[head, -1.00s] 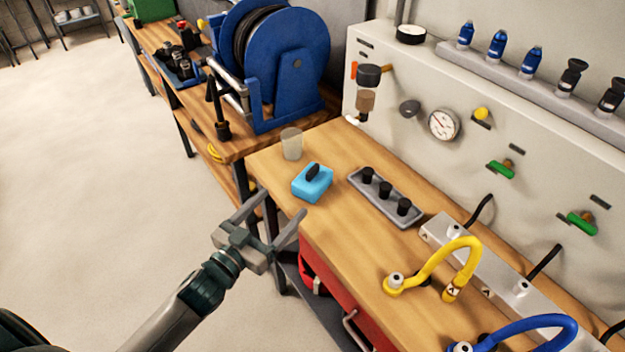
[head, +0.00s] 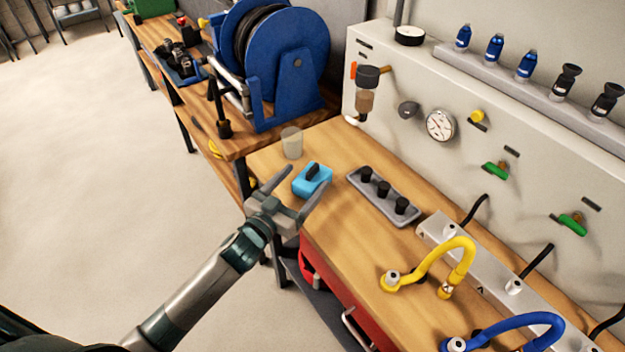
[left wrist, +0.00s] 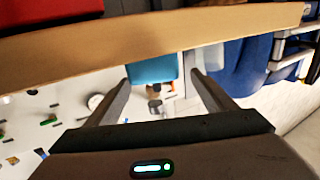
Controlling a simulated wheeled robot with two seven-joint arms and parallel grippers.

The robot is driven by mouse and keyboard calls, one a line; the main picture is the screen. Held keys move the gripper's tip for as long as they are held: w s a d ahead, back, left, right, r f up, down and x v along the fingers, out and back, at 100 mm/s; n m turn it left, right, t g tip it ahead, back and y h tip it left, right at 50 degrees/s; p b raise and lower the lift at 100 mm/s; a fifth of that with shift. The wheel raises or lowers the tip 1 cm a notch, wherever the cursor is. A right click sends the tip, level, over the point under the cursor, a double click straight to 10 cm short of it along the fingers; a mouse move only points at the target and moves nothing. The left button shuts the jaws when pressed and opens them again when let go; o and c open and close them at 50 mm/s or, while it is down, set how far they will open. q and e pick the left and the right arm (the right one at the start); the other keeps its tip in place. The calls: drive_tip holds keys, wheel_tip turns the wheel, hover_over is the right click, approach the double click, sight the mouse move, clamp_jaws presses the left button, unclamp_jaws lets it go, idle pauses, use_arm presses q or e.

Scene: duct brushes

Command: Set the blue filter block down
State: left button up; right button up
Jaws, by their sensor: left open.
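The blue filter block (head: 311,182) is light blue with a black handle on top. It rests on the wooden workbench (head: 345,240) near its left end. My left gripper (head: 300,182) is open and empty, with its fingers spread near the bench's front edge and pointing towards the block. In the left wrist view the block (left wrist: 152,69) shows beyond the bench edge, between the two open fingers (left wrist: 158,88). I cannot tell exactly how far the fingers are from the block. My right gripper is not in view.
A clear cup (head: 292,143) stands behind the block. A grey tray with several black knobs (head: 384,196) lies to its right. A yellow hose (head: 455,262) and a blue hose (head: 520,325) are further right. A blue reel (head: 290,70) stands on the adjoining bench.

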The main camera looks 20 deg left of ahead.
sight(315, 172)
use_arm(q)
drive_tip(key=shift+w+d+p, duration=0.25)
drive_tip(key=shift+w+p, duration=0.05)
drive_tip(key=shift+w, duration=0.25)
drive_tip(key=w, duration=0.1)
drive_tip(key=w+d+p, duration=0.1)
drive_tip(key=shift+w+d+f, duration=0.1)
drive_tip(key=shift+w+f, duration=0.2)
drive_tip(key=shift+w, duration=0.05)
drive_tip(key=shift+w+d+f, duration=0.1)
drive_tip(key=shift+w+f, duration=0.05)
drive_tip(key=shift+w, duration=0.4)
drive_tip(key=shift+c, duration=0.7)
drive_tip(key=c, duration=1.1)
